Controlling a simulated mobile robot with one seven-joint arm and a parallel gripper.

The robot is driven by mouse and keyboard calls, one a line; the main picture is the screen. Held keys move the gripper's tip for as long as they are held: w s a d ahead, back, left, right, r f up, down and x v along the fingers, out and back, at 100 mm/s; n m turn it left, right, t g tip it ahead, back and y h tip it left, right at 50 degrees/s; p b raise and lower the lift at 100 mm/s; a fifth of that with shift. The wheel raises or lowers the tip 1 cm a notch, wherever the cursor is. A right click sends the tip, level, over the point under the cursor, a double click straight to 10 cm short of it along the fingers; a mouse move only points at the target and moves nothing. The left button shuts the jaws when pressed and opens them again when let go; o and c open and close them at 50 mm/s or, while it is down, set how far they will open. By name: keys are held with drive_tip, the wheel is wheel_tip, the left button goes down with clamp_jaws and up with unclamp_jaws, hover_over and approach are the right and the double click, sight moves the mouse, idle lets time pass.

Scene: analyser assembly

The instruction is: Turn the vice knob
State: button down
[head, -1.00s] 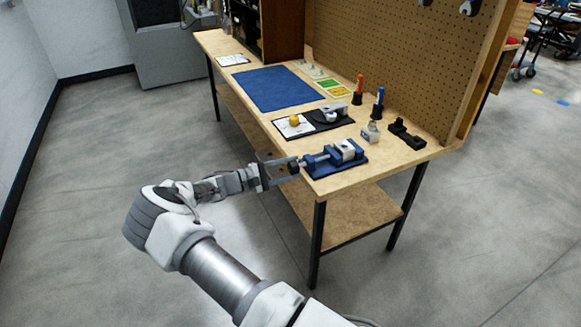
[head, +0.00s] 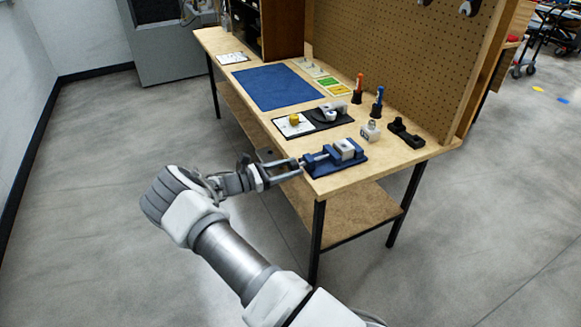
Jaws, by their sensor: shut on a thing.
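The blue vice (head: 340,158) stands near the right front edge of the wooden workbench, with pale jaw blocks and a metal screw pointing left toward the edge. The vice knob (head: 302,163) is at the outer left end of that screw, at the bench edge. My gripper (head: 297,167) reaches in from the left, with its two grey fingers on either side of the knob and shut on it. The fingers partly hide the knob.
Behind the vice are a black board (head: 328,117) with grey and yellow parts, a padlock (head: 370,131), a black bracket (head: 407,134), and an orange (head: 359,88) and a blue marker (head: 377,102) in stands. A blue mat (head: 277,87) lies farther left. A pegboard (head: 395,55) rises behind.

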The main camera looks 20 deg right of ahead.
drive_tip(key=n, duration=0.5)
drive_tip(key=shift+s+n, duration=0.1)
drive_tip(key=shift+n, duration=0.2)
drive_tip(key=shift+n+p, duration=0.45)
drive_tip(key=shift+n, duration=1.85)
drive_tip(key=shift+c, duration=1.5)
unclamp_jaws()
drive_tip(key=a, duration=1.7)
drive_tip(key=shift+a+f, duration=0.25)
drive_tip(key=shift+f, duration=0.05)
drive_tip(key=shift+s+r, duration=0.1)
